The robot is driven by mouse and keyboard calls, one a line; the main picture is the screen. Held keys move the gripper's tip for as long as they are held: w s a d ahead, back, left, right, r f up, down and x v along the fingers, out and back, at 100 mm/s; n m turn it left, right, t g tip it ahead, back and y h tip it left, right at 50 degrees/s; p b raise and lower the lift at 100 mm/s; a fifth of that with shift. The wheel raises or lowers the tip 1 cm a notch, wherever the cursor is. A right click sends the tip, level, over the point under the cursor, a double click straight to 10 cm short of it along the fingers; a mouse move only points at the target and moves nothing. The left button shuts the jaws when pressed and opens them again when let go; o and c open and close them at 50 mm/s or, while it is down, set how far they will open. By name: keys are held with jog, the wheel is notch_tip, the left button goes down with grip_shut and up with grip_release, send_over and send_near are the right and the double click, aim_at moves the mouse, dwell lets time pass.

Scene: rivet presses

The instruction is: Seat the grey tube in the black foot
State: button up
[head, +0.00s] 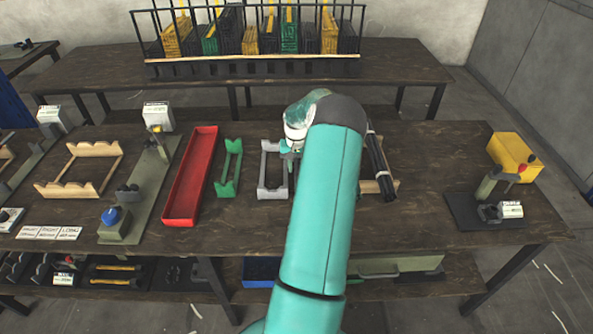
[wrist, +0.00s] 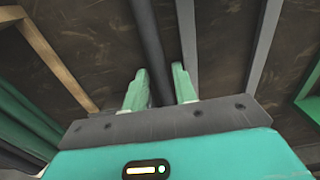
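In the wrist view a dark grey tube (wrist: 148,40) runs between the two fingers of my gripper (wrist: 161,80), which appear closed on it. In the head view my gripper (head: 291,146) is over the table, right of an empty-looking grey cradle (head: 272,192); my arm hides most of it and the tube there. Another small dark fitting (head: 488,212) stands on a dark base at the right. I cannot tell which is the black foot.
A wooden cradle (head: 388,185) with black tubes (head: 379,165) lies right of my arm. A green cradle (head: 229,168) and a red tray (head: 190,178) lie left. A yellow box (head: 514,156) stands far right. Table between it and the wooden cradle is clear.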

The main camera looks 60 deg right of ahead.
aim_at(296, 169)
grip_shut()
jog(key=shift+r, duration=0.15)
jog(key=shift+r, duration=0.2)
jog(key=r, duration=0.3)
jog(key=shift+a+r, duration=0.1)
jog(key=shift+a, duration=0.15)
jog(key=s+a+r, duration=0.3)
jog(key=a+r, duration=0.6)
jog(key=a, duration=0.4)
jog(key=shift+s, duration=0.4)
